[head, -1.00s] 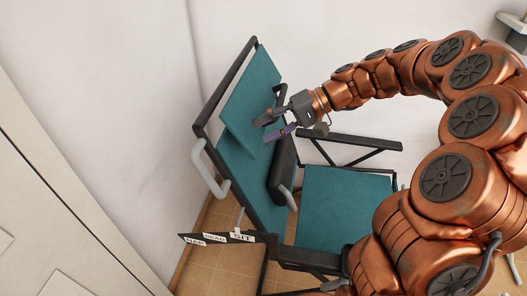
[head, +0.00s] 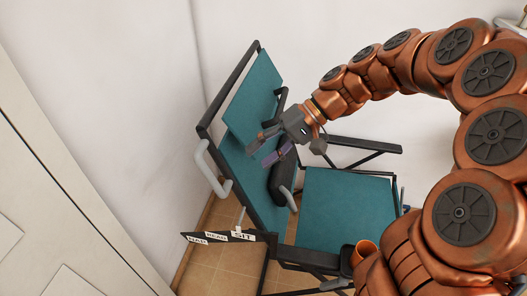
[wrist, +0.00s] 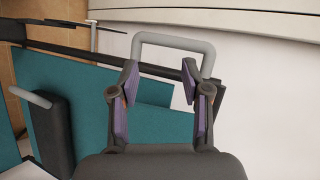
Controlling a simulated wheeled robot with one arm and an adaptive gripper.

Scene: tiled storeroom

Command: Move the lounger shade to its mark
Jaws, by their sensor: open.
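The lounger has a teal backrest (head: 262,190) in a dark frame, tilted up at the left, and a flat teal seat (head: 345,210). A teal panel (head: 255,95) stands across the upper backrest. I cannot tell for certain which part is the shade. A grey looped handle (head: 208,165) sticks out from the frame's left side. A dark strip carries the labels NAP, READ and SIT (head: 243,236). My gripper (head: 262,150) is open and empty over the backrest. In the wrist view its fingertips (wrist: 158,78) point toward the grey handle (wrist: 175,38), apart from it.
A dark padded block (head: 283,180) with a small grey handle sits beside the backrest. A black armrest (head: 365,145) runs behind the seat. White walls and a pale panelled door (head: 60,210) stand at the left.

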